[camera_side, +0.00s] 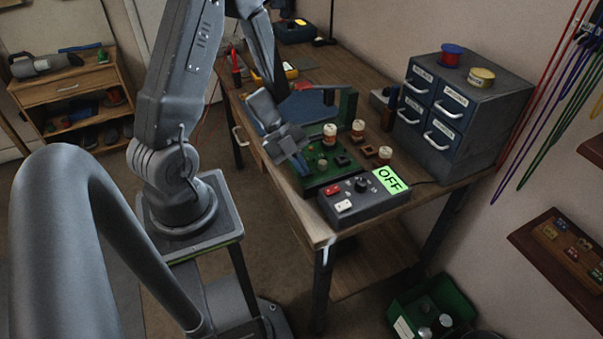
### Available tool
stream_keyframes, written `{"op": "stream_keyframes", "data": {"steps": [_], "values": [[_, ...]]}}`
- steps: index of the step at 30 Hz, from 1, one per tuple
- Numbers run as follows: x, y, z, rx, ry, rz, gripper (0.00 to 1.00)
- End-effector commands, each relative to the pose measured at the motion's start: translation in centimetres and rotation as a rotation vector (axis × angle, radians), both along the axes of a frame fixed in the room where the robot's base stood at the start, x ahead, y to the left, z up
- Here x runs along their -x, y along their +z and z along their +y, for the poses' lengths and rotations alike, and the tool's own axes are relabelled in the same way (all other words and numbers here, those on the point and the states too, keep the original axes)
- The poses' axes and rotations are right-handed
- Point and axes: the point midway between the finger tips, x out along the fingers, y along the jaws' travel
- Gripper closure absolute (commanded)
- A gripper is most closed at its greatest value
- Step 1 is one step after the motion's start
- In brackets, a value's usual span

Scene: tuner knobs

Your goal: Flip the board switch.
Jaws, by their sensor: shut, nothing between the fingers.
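My gripper (300,164) hangs over the left part of the green board (310,186) on the bench and hides some of it. It is shut and empty. I cannot tell whether its tip touches anything. The board carries small dark and green parts and stands behind the grey control box (372,205). The box has a red switch (332,190), a white switch (344,206), a dark knob (361,185) and a green display (390,180) reading OFF. Which part is the board switch, and its position, is too small to tell.
White-capped bottles (357,130) and small brown blocks stand behind and right of the board. A blue drawer cabinet (450,110) stands at the bench's right rear. A green upright frame (347,106) rises behind the board. Bare wood shows at the bench's front left edge (300,212).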

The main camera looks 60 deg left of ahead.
Motion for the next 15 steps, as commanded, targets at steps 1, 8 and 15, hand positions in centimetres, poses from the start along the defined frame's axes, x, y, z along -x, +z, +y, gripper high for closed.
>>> {"op": "stream_keyframes", "data": {"steps": [1,8,15], "values": [[-0.01,-0.01,0.02,0.0,0.0,0.0,1.0],[0.0,0.02,0.01,0.0,0.0,0.0,1.0],[-0.12,0.83,-0.01,-0.002,-0.002,-0.002,1.0]]}}
